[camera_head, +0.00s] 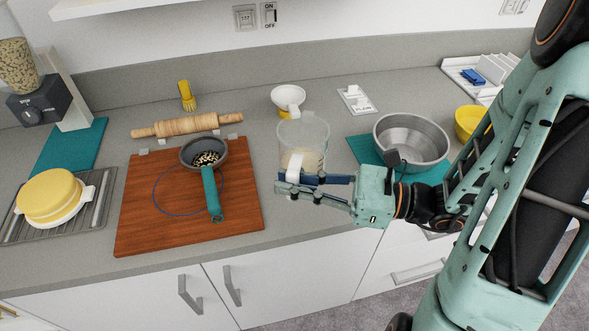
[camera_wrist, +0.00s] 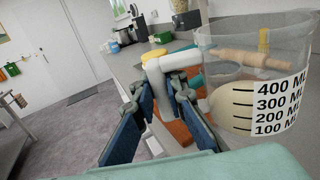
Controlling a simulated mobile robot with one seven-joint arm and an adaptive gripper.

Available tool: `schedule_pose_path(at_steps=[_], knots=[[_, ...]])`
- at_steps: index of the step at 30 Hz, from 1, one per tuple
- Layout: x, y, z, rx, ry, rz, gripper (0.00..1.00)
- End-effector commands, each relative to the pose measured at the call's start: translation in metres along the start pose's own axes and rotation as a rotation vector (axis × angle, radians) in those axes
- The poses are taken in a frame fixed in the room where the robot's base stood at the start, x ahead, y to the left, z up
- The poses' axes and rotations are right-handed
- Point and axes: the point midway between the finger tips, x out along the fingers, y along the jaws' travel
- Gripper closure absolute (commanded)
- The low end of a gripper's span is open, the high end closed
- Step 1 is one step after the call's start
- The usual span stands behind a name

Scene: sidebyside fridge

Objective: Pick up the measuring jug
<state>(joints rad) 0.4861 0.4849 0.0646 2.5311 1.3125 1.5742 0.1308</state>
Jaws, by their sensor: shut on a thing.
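The measuring jug (camera_head: 303,142) is a clear cup with pale contents and a white handle. In the wrist view the jug (camera_wrist: 255,85) shows black millilitre marks on its side and stands upright at the right. My gripper (camera_head: 296,183) is at the jug's near side, its fingers shut on the white handle. In the wrist view the two blue-padded fingers of my gripper (camera_wrist: 165,88) are on either side of the handle (camera_wrist: 172,62). I cannot tell whether the jug's base touches the counter.
A brown cutting board (camera_head: 140,220) with a teal-handled pan (camera_head: 211,185) lies to the left. A metal bowl (camera_head: 410,145) on a teal mat is to the right. The counter's front edge (camera_head: 300,232) is close.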

Motion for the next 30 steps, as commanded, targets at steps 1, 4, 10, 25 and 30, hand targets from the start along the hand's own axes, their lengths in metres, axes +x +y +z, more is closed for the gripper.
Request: schedule_pose_path(at_steps=[1,4,10,25,30], knots=[[0.0,0.001,0.007,0.003,-0.002,-0.001,1.0],[0.0,0.003,0.009,0.004,-0.002,-0.001,1.0],[0.0,0.01,0.012,0.004,-0.002,-0.001,1.0],[0.001,0.02,0.009,-0.002,-0.001,0.003,1.0],[0.001,0.02,0.009,-0.002,-0.001,0.003,1.0]])
